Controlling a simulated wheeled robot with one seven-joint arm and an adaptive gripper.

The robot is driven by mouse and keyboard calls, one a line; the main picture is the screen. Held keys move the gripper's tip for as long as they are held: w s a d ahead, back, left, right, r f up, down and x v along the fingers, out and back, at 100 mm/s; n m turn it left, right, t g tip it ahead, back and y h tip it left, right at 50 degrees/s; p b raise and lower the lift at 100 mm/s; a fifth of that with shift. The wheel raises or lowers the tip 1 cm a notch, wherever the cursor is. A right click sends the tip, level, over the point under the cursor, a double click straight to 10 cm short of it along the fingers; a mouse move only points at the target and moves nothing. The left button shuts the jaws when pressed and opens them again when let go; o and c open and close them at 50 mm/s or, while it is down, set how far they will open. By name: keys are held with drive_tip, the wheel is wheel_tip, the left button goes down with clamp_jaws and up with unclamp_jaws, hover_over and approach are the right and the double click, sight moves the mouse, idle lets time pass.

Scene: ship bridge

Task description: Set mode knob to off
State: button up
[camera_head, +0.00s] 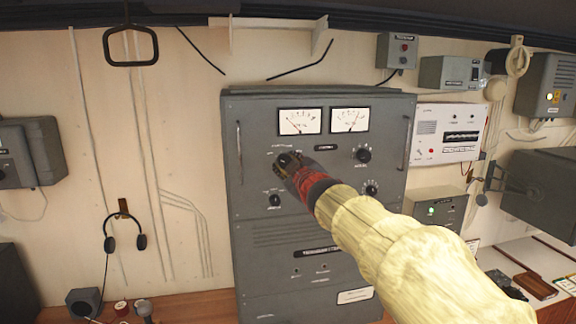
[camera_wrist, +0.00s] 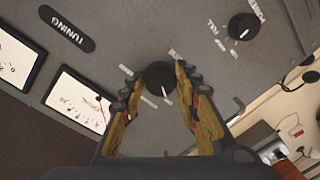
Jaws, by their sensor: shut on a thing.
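A grey cabinet (camera_head: 262,130) faces me with several black knobs. My gripper (camera_head: 284,166) reaches its upper left knob, which it mostly hides in the head view. In the wrist view my gripper (camera_wrist: 160,92) has its two fingers on either side of this round black knob (camera_wrist: 159,76), shut on it.
A second knob (camera_wrist: 242,27), with power markings, sits close by; it is the lower left one (camera_head: 275,200) in the head view. Two meters (camera_head: 300,121) are above. Another knob (camera_head: 362,155) is to the right. A handle (camera_head: 240,152) stands at the panel's left edge.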

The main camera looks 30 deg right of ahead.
drive_tip(key=o, duration=1.2)
drive_tip(key=shift+c, duration=0.2)
drive_tip(key=v, duration=1.2)
